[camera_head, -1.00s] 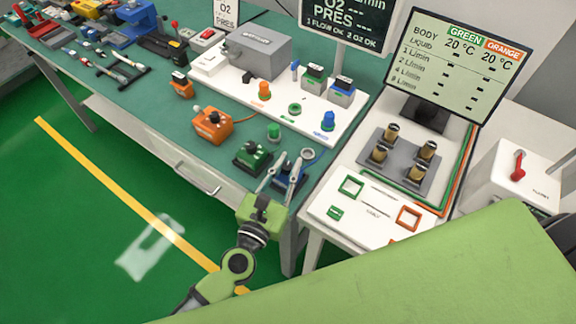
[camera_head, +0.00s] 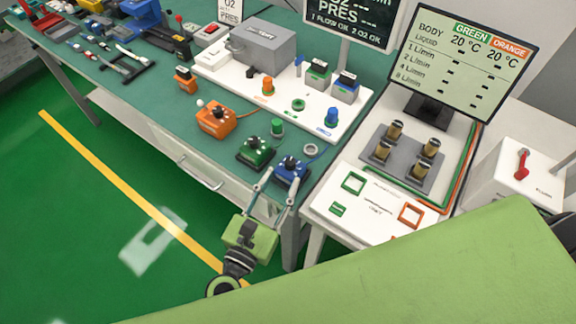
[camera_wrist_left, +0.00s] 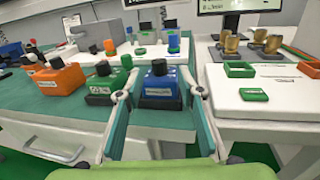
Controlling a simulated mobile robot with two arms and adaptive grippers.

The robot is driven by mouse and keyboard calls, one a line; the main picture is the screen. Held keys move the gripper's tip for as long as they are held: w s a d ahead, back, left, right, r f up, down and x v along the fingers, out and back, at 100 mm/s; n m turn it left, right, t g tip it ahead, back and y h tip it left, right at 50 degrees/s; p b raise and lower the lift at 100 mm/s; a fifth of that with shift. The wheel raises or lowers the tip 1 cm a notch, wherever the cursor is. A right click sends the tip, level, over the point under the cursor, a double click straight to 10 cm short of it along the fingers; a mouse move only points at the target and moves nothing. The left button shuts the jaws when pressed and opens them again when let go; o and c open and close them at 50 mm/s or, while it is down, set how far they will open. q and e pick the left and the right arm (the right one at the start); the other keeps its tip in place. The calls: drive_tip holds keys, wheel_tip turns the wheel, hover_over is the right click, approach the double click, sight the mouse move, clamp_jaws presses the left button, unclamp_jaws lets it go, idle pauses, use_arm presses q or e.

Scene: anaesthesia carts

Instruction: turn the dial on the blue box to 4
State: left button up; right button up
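The blue box (camera_head: 290,173) sits at the front right corner of the green-topped bench, with a dark dial (camera_head: 289,162) on top. My left gripper (camera_head: 279,187) is in front of it, its two fingers open and pointing at the box, with nothing between them. In the left wrist view the blue box (camera_wrist_left: 161,90) and its black dial (camera_wrist_left: 159,67) show between the open fingers (camera_wrist_left: 160,97), beyond the tips. The dial's number is too small to read. My right gripper is not in view.
A green box (camera_head: 255,152) stands close left of the blue one, and an orange box (camera_head: 215,120) is farther left. A grey ring (camera_head: 311,150) lies behind the blue box. A white table (camera_head: 372,218) stands at the right. Open floor lies in front.

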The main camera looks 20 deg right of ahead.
use_arm(q)
drive_tip(key=v, duration=0.5)
drive_tip(key=shift+s+a, duration=0.1)
drive_tip(key=shift+s, duration=0.05)
idle(0.3)
